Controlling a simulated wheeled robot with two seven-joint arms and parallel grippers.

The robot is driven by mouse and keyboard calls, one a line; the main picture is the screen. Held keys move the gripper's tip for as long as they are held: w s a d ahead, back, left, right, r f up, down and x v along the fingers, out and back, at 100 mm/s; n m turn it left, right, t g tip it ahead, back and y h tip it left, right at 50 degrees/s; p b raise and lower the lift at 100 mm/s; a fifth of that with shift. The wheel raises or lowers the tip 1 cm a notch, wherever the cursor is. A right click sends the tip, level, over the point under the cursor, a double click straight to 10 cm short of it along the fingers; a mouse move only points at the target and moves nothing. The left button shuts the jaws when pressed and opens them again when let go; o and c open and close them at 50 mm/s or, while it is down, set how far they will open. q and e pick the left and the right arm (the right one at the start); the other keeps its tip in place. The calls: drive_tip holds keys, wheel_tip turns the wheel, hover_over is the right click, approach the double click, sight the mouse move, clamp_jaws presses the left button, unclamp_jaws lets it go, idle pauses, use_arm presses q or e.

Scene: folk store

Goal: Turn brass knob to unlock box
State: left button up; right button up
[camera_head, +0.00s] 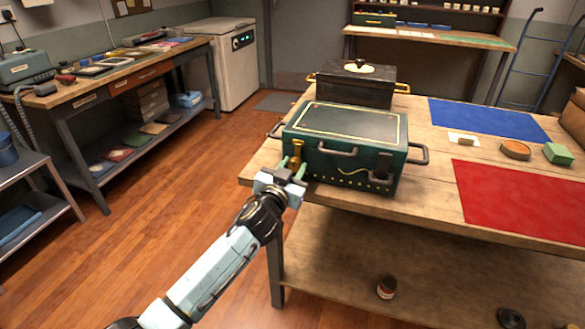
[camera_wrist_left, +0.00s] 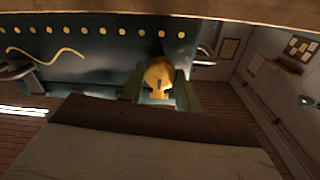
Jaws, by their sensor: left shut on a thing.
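A dark green box (camera_head: 345,125) with a gold-lined lid stands closed near the left end of the wooden table. A brass knob (camera_head: 296,152) sits on its front face at the left. My left gripper (camera_head: 292,171) reaches the box front from below left, with its fingers at the knob. In the left wrist view the brass knob (camera_wrist_left: 159,76) lies between the green fingertips (camera_wrist_left: 160,90), which are shut on it. The contact faces are partly hidden. My right gripper is in neither view.
A black box (camera_head: 355,84) with a knob on its lid stands behind the green box. A blue mat (camera_head: 487,119), a red mat (camera_head: 520,198), a round wooden piece (camera_head: 515,150) and a green block (camera_head: 558,154) lie to the right. Bare table separates the mats from the box.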

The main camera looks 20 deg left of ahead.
use_arm(q)
drive_tip(key=shift+m+p, duration=0.5)
drive_tip(key=shift+m, duration=0.6)
drive_tip(key=m+p, duration=0.1)
drive_tip(key=m, duration=0.1)
drive_tip(key=shift+m, duration=0.3)
drive_tip(key=m, duration=0.2)
drive_tip(key=shift+m+p, duration=0.35)
drive_tip(key=shift+m, duration=0.05)
drive_tip(key=m+p, duration=0.1)
drive_tip(key=m, duration=0.3)
drive_tip(key=shift+d, duration=0.1)
drive_tip(key=m+p, duration=0.1)
drive_tip(key=m, duration=0.4)
drive_tip(key=shift+f+m+y, duration=0.1)
drive_tip(key=shift+m+y, duration=0.2)
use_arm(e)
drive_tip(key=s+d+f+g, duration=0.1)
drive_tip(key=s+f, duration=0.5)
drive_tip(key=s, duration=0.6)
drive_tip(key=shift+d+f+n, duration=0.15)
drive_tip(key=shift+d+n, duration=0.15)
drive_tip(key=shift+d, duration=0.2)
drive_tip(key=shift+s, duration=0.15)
